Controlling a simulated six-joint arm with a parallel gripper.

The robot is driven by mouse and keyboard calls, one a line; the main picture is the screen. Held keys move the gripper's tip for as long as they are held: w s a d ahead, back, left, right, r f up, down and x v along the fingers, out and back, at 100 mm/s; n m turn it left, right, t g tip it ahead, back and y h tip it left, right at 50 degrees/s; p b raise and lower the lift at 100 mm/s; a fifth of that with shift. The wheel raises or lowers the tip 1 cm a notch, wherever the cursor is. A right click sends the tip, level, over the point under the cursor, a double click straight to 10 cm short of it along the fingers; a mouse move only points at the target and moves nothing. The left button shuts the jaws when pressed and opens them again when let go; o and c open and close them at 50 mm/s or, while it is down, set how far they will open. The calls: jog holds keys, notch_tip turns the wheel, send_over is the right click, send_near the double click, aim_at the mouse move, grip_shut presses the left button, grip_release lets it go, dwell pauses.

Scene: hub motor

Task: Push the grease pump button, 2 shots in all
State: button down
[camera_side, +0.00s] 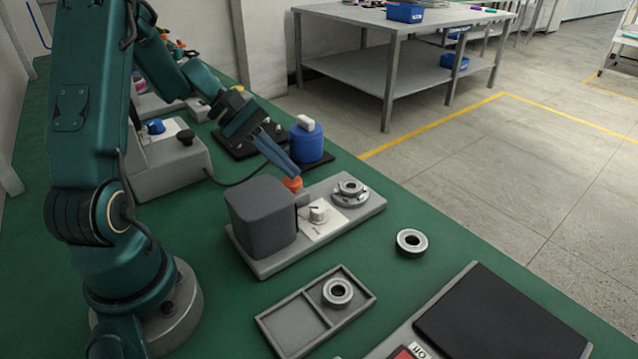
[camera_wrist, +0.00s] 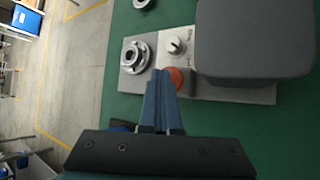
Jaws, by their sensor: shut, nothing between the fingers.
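The orange button (camera_side: 292,184) sits on the back edge of a grey machine (camera_side: 262,215), beside a white panel with a knob (camera_side: 318,213). In the wrist view the orange button (camera_wrist: 177,77) shows as a dome, partly behind my fingers. My gripper (camera_side: 291,174) is shut and empty, pointing down with its tips right at the orange button. In the wrist view my gripper (camera_wrist: 163,76) overlaps the button's left side. I cannot tell whether the tips touch the button or press it.
A metal hub (camera_side: 350,190) sits on the machine's right end. A blue cylinder with a white top (camera_side: 307,142) stands close behind my fingers. A loose ring (camera_side: 411,241) lies on the green table, and a divided tray (camera_side: 290,325) holds another ring (camera_side: 337,291). A black pad (camera_side: 500,325) is front right.

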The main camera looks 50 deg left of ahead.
aim_at(286, 178)
jog(key=shift+r, duration=0.75)
jog(key=shift+r, duration=2.5)
dwell(0.5)
notch_tip(286, 178, up, 4)
jog(key=shift+f, duration=0.1)
jog(key=shift+f, duration=0.1)
jog(key=shift+f, duration=4.35)
jog(key=shift+f, duration=0.1)
